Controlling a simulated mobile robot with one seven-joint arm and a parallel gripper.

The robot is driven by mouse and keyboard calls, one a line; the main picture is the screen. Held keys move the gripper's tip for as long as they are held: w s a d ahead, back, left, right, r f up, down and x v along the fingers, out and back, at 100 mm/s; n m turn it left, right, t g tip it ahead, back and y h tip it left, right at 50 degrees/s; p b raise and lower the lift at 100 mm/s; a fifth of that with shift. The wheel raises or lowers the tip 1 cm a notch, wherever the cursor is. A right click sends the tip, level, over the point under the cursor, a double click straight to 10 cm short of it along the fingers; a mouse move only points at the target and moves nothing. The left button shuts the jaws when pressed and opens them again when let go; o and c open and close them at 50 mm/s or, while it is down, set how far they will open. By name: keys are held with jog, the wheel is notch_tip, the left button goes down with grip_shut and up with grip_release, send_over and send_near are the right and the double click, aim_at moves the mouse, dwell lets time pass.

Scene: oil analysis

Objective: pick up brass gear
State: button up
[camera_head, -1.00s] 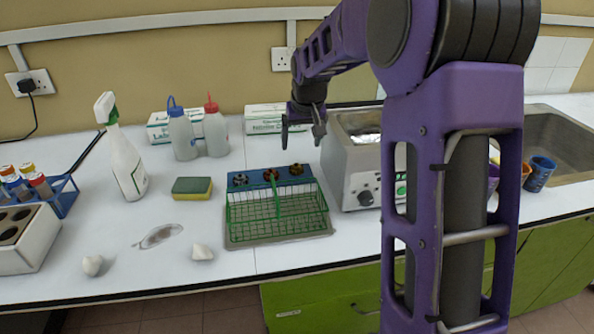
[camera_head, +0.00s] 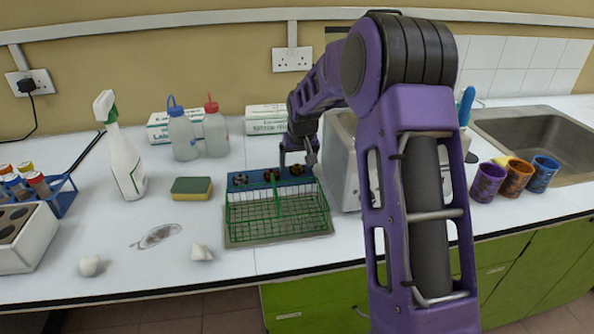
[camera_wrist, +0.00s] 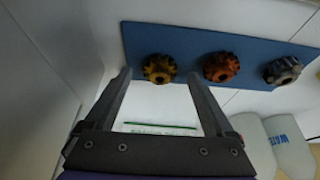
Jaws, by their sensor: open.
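The brass gear (camera_wrist: 159,69) is a yellow-gold toothed gear at one end of a blue strip (camera_wrist: 195,45). In the wrist view my open gripper (camera_wrist: 158,75) has one fingertip on each side of it, with gaps; whether they are down at its height I cannot tell. In the head view the brass gear (camera_head: 297,170) is at the strip's right end, just below my gripper (camera_head: 297,162). A copper-coloured gear (camera_wrist: 221,66) is beside it, just outside my right finger, and a grey gear (camera_wrist: 282,70) is farther right.
A green wire rack (camera_head: 275,215) stands directly in front of the strip. A metal box-shaped appliance (camera_head: 341,165) is close on the right. A sponge (camera_head: 192,189), wash bottles (camera_head: 182,135) and a spray bottle (camera_head: 122,155) stand to the left. The front-left counter is partly clear.

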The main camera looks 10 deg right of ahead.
grip_shut()
dwell(0.3)
